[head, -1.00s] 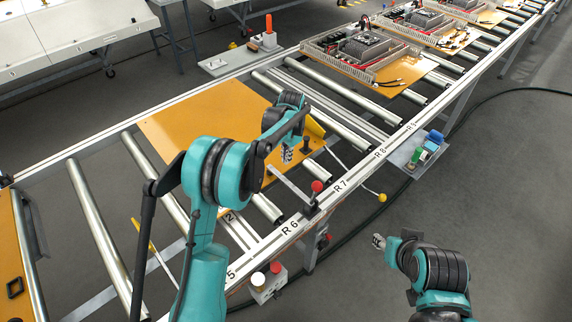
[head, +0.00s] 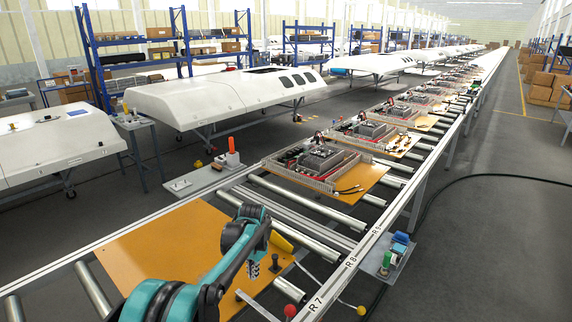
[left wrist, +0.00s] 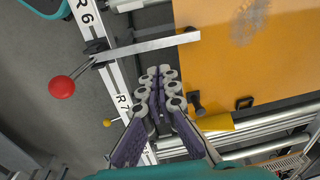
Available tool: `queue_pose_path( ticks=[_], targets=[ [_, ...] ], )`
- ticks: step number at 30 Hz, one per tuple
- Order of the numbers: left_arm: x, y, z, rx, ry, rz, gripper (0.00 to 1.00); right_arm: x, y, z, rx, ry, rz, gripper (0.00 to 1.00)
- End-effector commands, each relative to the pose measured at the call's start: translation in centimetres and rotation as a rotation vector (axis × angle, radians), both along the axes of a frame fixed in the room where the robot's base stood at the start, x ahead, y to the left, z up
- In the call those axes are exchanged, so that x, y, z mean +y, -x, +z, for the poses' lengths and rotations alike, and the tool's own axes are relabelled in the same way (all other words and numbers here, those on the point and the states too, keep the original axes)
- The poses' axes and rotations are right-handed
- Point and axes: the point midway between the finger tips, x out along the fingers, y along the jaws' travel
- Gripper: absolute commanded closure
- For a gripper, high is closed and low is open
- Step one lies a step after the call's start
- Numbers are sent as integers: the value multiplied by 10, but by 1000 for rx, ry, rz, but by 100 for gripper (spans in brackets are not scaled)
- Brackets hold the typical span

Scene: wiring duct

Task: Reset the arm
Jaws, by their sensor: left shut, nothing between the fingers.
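My left gripper (head: 274,265) is shut and empty. In the head view it hangs over the right edge of an orange board (head: 165,245) that lies on the roller conveyor. In the left wrist view its fingers (left wrist: 160,85) are together above the conveyor rail, left of the orange board (left wrist: 250,60). A yellow part (head: 281,241) stands at the board's edge close behind the gripper; it also shows in the left wrist view (left wrist: 215,122). My right gripper is not in the head view.
A lever with a red knob (head: 290,310) and one with a yellow knob (head: 361,310) stick out at the rail. A wired panel (head: 325,165) sits further up the conveyor. A side shelf (head: 388,258) holds green and blue items.

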Motion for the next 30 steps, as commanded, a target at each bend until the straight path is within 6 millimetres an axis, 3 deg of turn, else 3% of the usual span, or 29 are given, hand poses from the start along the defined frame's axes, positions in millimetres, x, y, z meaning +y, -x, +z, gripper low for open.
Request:
queue_pose_path(
  ticks=[9,15,22,27,30],
  targets=[
    [20,86,79,-160,55,170,100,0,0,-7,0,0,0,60],
    [31,154,104,-267,103,287,100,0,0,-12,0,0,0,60],
    [40,234,102,-390,170,419,100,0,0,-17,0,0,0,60],
    [44,283,84,-471,222,509,100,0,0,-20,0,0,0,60],
    [46,303,72,-506,247,546,100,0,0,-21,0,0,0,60]
  ],
)
